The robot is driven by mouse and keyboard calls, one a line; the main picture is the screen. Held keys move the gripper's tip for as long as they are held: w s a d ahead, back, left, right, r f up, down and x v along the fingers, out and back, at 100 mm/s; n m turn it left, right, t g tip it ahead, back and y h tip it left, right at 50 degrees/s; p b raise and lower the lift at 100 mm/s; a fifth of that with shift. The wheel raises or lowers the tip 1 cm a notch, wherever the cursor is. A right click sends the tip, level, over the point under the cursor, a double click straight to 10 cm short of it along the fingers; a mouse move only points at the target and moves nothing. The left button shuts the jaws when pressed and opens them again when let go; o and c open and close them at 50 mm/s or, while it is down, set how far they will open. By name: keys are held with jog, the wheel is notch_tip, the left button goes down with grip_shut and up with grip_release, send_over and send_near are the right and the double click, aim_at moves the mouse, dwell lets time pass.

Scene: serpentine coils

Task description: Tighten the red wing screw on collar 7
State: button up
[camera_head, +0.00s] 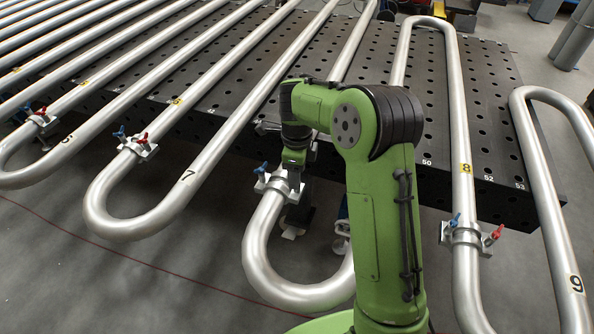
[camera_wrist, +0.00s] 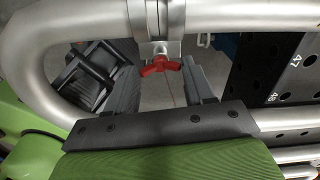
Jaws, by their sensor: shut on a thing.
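In the wrist view the red wing screw (camera_wrist: 160,66) hangs under a metal collar (camera_wrist: 158,48) on the steel pipe. My gripper (camera_wrist: 160,74) has its dark fingers on either side of the screw, with the fingertips shut on its wings. In the head view my gripper (camera_head: 296,182) is at a collar (camera_head: 274,184) on the middle U-bend. A blue wing screw (camera_head: 262,168) sticks out on that collar's left side. The red screw is hidden there behind my gripper and arm. I cannot read a number label for this collar.
Neighbouring collars with red and blue screws sit left (camera_head: 138,145) and right (camera_head: 465,236). The pipe bend (camera_head: 265,262) curves close below my gripper. The black perforated table (camera_head: 430,130) lies behind. Open floor (camera_head: 150,285) is at the front left.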

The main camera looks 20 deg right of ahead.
jog(key=o, duration=0.7)
jog(key=shift+w+r, duration=0.15)
jog(key=shift+r, duration=0.05)
jog(key=o, duration=0.4)
jog(key=shift+f, duration=0.15)
jog(key=shift+c, duration=0.2)
notch_tip(320, 180, up, 16)
jog(key=p, duration=0.4)
jog(key=shift+f, duration=0.1)
